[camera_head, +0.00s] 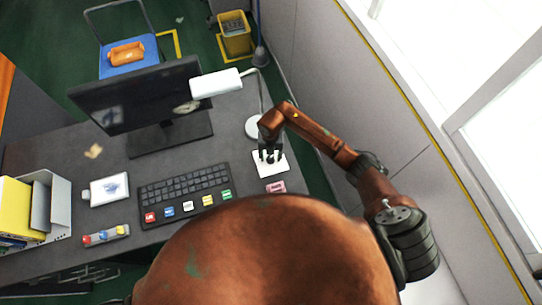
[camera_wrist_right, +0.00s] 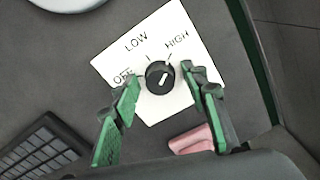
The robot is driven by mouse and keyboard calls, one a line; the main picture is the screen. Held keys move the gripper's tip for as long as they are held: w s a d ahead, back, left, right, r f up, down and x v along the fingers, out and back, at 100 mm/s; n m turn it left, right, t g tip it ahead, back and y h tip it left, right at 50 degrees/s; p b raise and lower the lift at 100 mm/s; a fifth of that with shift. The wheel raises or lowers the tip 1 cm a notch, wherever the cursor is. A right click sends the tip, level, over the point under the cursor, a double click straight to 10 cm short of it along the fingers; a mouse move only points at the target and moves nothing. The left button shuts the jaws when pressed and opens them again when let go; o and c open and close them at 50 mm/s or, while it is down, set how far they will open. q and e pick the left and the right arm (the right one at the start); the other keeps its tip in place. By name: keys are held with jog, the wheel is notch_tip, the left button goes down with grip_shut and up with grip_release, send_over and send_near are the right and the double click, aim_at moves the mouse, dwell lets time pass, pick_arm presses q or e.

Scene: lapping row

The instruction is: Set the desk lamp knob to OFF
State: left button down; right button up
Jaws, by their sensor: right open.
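The desk lamp has a white head (camera_head: 215,83) and a round white base (camera_head: 253,128) at the right of the desk. A white plate (camera_head: 274,168) lies in front of the base; the right wrist view shows it (camera_wrist_right: 178,28) marked OFF, LOW and HIGH. A round black knob (camera_wrist_right: 158,78) with a white pointer is on it. The pointer tilts up and right, towards the HIGH mark. My right gripper (camera_head: 269,157) is open over the plate. In the right wrist view its green-padded fingers (camera_wrist_right: 160,82) are on both sides of the knob, apparently apart from it. My left gripper is out of view.
A pink block (camera_wrist_right: 192,140) lies beside the plate near my right finger. A wall panel (camera_head: 330,75) bounds the right side.

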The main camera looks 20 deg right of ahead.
jog(key=shift+c, duration=0.5)
grip_shut()
